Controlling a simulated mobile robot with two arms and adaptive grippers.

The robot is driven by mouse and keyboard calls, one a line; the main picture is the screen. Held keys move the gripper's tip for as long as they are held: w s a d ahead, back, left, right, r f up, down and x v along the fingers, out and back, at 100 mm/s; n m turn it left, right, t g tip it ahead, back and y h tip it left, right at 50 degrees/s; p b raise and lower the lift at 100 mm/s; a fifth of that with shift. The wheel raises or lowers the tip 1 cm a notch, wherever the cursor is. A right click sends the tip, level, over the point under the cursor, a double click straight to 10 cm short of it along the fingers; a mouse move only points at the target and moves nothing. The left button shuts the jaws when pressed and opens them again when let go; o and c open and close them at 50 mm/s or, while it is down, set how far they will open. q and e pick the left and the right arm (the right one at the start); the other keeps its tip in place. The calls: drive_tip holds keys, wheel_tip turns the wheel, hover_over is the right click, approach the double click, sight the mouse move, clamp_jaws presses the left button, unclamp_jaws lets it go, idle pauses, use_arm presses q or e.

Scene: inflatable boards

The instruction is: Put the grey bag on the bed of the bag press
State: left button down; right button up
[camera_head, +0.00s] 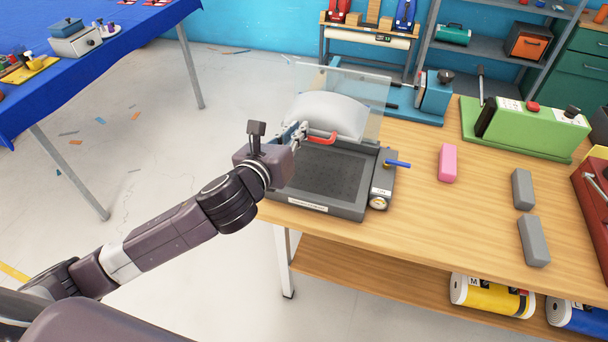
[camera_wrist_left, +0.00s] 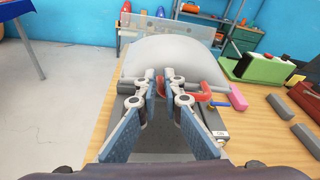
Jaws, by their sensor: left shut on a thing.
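The grey bag (camera_head: 330,114) is a puffed, pillow-like shape with a red handle (camera_head: 322,137) at its near edge. It is at the rear of the bag press and fills the upper middle of the left wrist view (camera_wrist_left: 180,58). My left gripper (camera_head: 303,131) is shut at this near edge, beside the red handle. The press bed (camera_head: 325,172) is dark, flat and bare in front of the bag. The clear lid (camera_head: 373,100) stands raised behind it. I cannot tell whether the bag touches the bed. My right gripper is not in view.
A pink block (camera_head: 448,162) and two grey blocks (camera_head: 522,188) lie right of the press. A green machine (camera_head: 532,130) stands at the back right. The wooden table (camera_head: 440,215) is clear just right of the press. A blue-covered table (camera_head: 100,65) is at left.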

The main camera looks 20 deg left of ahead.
use_arm(q)
wheel_tip(320, 180, down, 8)
drive_tip(key=b, duration=0.1)
hover_over(298, 193)
wheel_tip(298, 193, down, 4)
drive_tip(key=shift+f, duration=0.25)
drive_tip(key=shift+d+f, duration=0.1)
drive_tip(key=shift+f, duration=0.45)
wheel_tip(298, 193, down, 4)
drive_tip(key=shift+r+b, duration=0.1)
drive_tip(key=shift+b, duration=0.4)
drive_tip(key=c, duration=2.1)
unclamp_jaws()
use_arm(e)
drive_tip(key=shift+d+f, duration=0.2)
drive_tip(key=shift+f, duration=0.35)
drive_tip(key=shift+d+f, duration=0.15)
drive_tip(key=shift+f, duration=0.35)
use_arm(q)
drive_tip(key=b+v, duration=0.1)
drive_tip(key=v, duration=1.1)
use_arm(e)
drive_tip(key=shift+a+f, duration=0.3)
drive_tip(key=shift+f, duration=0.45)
